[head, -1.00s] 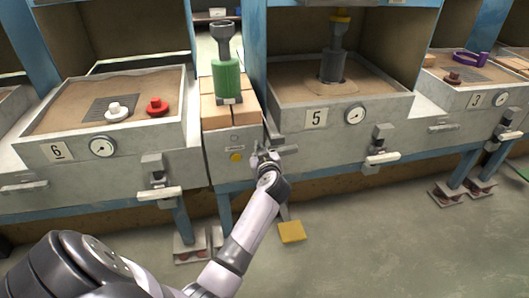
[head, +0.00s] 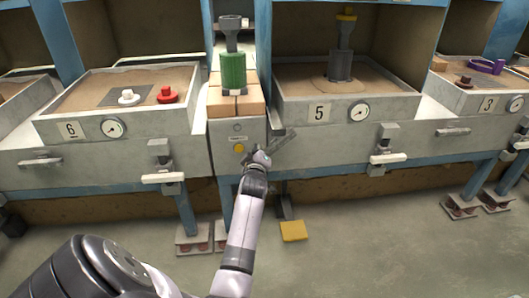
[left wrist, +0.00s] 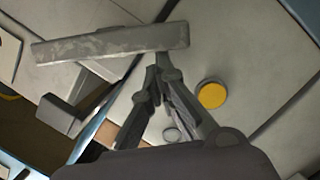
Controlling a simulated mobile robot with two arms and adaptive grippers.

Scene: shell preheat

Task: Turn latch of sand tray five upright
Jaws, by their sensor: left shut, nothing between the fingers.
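Sand tray five (head: 400,108) has a "5" plate and a dial on its front. Its latch (head: 284,144), a grey bar left of centre below the tray, is tilted with its right end higher. In the left wrist view the latch (left wrist: 110,45) crosses the top left as a worn metal bar. My left gripper (head: 257,156) is shut and empty at the latch's lower left end. In the left wrist view its fingertips (left wrist: 164,68) are together just by the bar's end; I cannot tell whether they touch it. My right gripper is not in view.
A grey panel with a yellow button (head: 238,148) is just left of my gripper. Bricks and a green cylinder (head: 233,70) stand above it. A white-handled clamp (head: 387,158) is to the right. Sand tray six (head: 120,122) is at left. A yellow pedal (head: 293,231) is below.

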